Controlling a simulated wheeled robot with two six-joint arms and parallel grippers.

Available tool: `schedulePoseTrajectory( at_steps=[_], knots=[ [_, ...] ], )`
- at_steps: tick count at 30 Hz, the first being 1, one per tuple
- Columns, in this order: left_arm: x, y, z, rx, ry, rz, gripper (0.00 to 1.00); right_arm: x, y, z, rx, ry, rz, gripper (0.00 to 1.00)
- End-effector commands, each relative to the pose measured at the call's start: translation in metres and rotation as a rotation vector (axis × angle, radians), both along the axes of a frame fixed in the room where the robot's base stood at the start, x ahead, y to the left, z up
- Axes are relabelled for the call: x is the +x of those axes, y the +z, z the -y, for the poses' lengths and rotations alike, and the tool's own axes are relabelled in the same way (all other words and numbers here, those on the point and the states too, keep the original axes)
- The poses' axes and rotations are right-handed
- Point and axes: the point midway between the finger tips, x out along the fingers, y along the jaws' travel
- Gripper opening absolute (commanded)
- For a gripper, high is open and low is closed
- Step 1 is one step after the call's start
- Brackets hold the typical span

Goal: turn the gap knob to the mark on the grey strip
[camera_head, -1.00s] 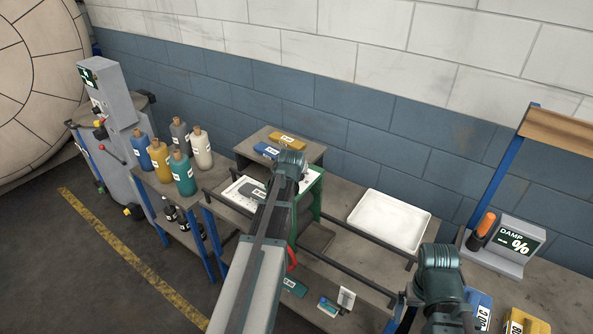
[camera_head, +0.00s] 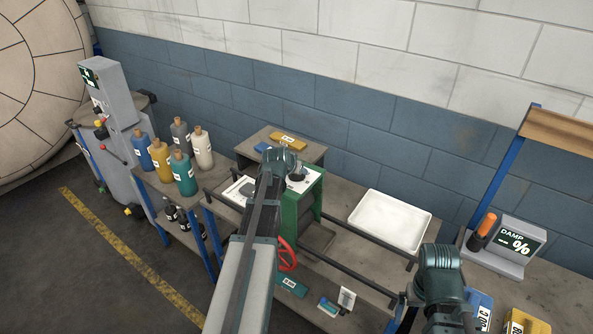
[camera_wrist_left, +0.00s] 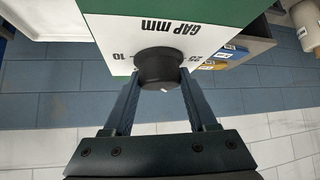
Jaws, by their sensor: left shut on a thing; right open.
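The black gap knob (camera_wrist_left: 158,66) sits on a white panel (camera_wrist_left: 112,42) marked "GAP mm", with 10 and 25 readable beside it. A small pale mark shows on the knob's near edge. My left gripper (camera_wrist_left: 158,84) is shut on the knob, one finger on each side. In the head view the knob (camera_head: 297,174) shows just right of my left wrist, on top of the green stand (camera_head: 289,214). A grey piece (camera_head: 247,189), perhaps the grey strip, lies on a white surface left of the stand; no mark on it is readable. My right gripper (camera_head: 447,316) is open at the lower right, partly cut off.
A red handwheel (camera_head: 287,254) is on the stand's front side. An empty white tray (camera_head: 390,220) stands to the right, with a damp meter (camera_head: 505,246) beyond. Several bottles (camera_head: 181,172) stand at left. Blue and yellow blocks lie on the shelf behind.

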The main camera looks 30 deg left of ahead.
Motion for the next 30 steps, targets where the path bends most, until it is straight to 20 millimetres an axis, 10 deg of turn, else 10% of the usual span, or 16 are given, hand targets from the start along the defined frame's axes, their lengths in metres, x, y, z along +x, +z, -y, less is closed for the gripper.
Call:
schedulePoseTrajectory(
  at_steps=[2,3,7,30],
  knots=[
    [-0.001,-0.001,0.001,0.0,-0.001,-0.005,0.02,0.0,0.0,0.0,0.0,0.0,0.0,1.0],
    [-0.001,-0.001,0.001,0.0,-0.001,-0.005,0.65,0.0,0.0,0.0,0.0,0.0,0.0,1.0],
    [-0.001,-0.001,0.0,0.0,-0.001,-0.004,0.88,0.0,0.0,0.0,0.0,0.0,0.0,1.0],
    [-0.035,0.039,0.007,0.0,0.001,-0.002,0.88,0.0,0.039,0.0,0.001,-0.006,0.0,1.0]
  ],
)
